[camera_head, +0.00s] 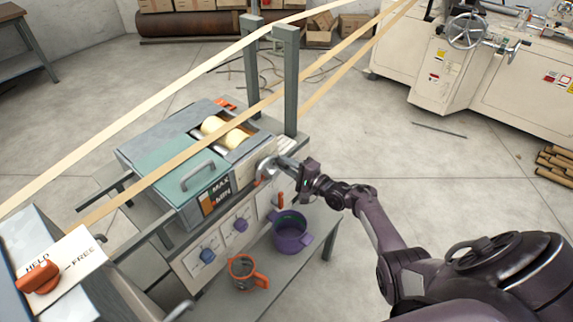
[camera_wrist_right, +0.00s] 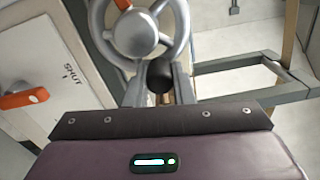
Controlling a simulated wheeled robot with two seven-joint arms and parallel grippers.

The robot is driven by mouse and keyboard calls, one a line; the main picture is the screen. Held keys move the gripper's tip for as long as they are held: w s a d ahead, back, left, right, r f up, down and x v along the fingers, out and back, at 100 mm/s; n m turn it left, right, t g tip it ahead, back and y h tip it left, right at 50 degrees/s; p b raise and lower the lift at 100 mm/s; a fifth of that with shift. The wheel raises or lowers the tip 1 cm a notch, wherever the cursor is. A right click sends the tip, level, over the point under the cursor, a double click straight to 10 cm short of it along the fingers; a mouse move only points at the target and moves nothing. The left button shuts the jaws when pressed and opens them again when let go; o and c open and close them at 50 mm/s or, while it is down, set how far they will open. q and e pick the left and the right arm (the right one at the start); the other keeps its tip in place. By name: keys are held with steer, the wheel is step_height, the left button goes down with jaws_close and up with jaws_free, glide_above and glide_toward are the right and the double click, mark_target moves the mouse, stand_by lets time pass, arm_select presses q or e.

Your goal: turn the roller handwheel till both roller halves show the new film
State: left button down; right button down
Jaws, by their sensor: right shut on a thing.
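The roller handwheel (camera_wrist_right: 136,32) is a grey spoked wheel with a round hub and a dark knob (camera_wrist_right: 160,75). My right gripper (camera_wrist_right: 162,90) is shut on this knob, which sits between its two fingers. In the head view the handwheel (camera_head: 266,168) is on the side of the machine, partly hidden by my right gripper (camera_head: 281,168). The two roller halves (camera_head: 224,131) show pale cream in the opening on top of the machine. My left gripper is not in view.
Film strips (camera_head: 150,103) run diagonally over the machine. An orange lever (camera_wrist_right: 24,99) beside a SHUT label is left of the wheel. A purple pot (camera_head: 291,235) and orange-handled mug (camera_head: 243,272) stand on the shelf below. An orange HELD/FREE knob (camera_head: 38,277) is at lower left.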

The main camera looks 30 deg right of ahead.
steer(key=shift+f+m, duration=0.2)
steer(key=shift+m, duration=0.3)
steer(key=c, duration=1.2)
jaws_free()
steer(key=shift+d+f, duration=0.1)
steer(key=shift+c, duration=0.2)
steer(key=v, duration=0.7)
steer(key=shift+s+p, duration=0.35)
steer(key=shift+p, duration=0.05)
steer(key=shift+d, duration=0.1)
